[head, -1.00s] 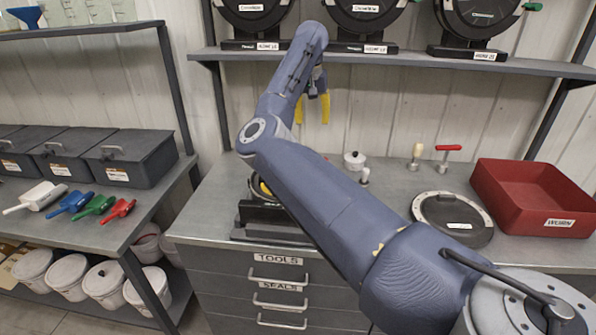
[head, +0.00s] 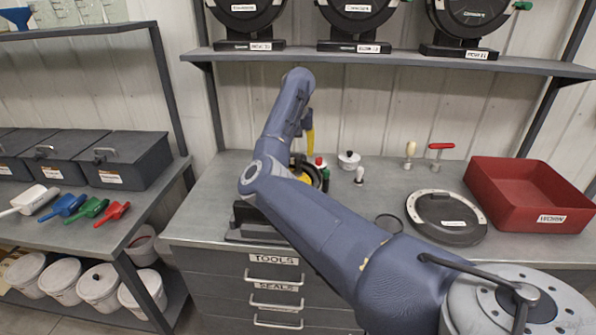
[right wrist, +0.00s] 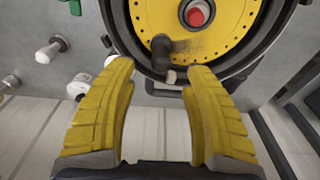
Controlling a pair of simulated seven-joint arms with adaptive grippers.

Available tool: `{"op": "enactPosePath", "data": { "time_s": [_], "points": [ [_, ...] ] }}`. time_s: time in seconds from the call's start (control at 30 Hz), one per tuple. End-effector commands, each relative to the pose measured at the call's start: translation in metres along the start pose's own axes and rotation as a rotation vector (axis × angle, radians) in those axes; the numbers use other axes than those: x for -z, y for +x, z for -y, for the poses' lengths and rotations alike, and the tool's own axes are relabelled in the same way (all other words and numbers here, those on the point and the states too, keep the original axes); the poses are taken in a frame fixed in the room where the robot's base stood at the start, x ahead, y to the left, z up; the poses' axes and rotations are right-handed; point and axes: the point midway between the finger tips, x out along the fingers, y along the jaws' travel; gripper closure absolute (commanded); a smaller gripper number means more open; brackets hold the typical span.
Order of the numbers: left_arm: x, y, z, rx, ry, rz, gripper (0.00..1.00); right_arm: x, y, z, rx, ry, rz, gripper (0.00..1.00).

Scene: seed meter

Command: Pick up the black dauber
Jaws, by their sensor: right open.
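The black dauber (right wrist: 160,48) shows in the right wrist view as a short dark handle with a pale end. It appears over the edge of a yellow disc (right wrist: 215,40) in a dark round housing. My right gripper (right wrist: 160,71) is open, its two yellow fingers on either side below the dauber in the picture, not touching it. In the head view the right gripper (head: 310,147) is partly hidden behind my own arm, above the bench near the meter; I cannot make out the dauber surely there. My left gripper is in neither view.
A red bin (head: 528,195) and a dark round lid (head: 447,218) lie at the right of the bench. A white pot (head: 348,160) and small handled tools stand near the back. A shelf (head: 390,62) with round meters hangs above.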

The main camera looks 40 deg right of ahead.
Motion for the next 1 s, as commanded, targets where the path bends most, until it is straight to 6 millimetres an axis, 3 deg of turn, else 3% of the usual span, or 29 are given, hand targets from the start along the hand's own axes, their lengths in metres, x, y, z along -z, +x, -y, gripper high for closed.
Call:
{"op": "enactPosePath", "data": {
  "time_s": [0.17,0.6,0.93,1.0],
  "points": [
    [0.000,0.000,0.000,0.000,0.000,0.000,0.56,-0.001,0.007,0.000,-0.001,-0.001,0.001,0.50],
    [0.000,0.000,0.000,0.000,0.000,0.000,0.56,-0.002,0.052,0.001,-0.002,-0.001,0.000,0.50],
    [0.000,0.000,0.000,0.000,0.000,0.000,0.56,-0.002,0.054,0.001,0.000,-0.001,0.000,0.49],
    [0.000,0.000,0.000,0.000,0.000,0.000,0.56,-0.002,0.054,0.001,0.000,-0.001,0.000,0.57]
  ]
}}
